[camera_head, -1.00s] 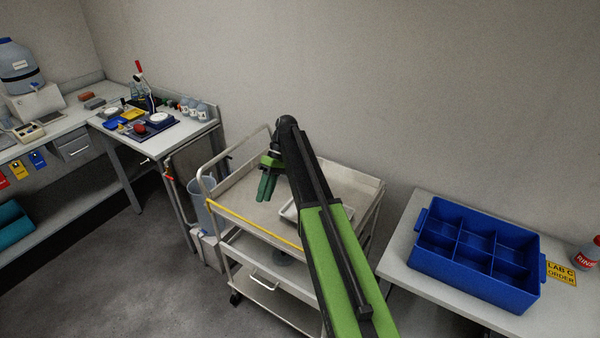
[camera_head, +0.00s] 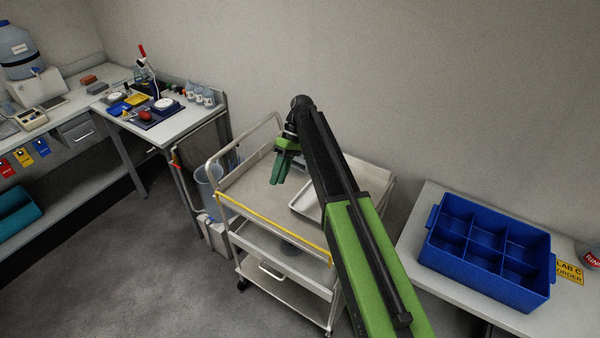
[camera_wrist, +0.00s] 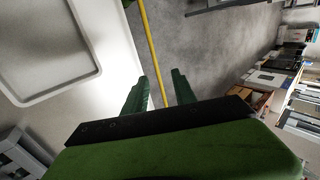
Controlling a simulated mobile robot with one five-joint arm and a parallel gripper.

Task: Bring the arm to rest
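My gripper (camera_head: 284,168) has green fingers and hangs over the top shelf of a pale cart (camera_head: 240,190) in the head view, pointing down. In the wrist view the two fingers (camera_wrist: 160,90) stand apart with nothing between them. The cart's yellow front edge and grey floor show beyond the gap. My green and black arm reaches up from the lower right and hides part of the cart.
A white tray (camera_head: 305,200) lies on the cart's top shelf, partly behind my arm. A blue divided crate (camera_head: 443,262) stands on a bench at right. A bench with lab items (camera_head: 185,128) is at left. Grey floor (camera_head: 140,260) is open at front left.

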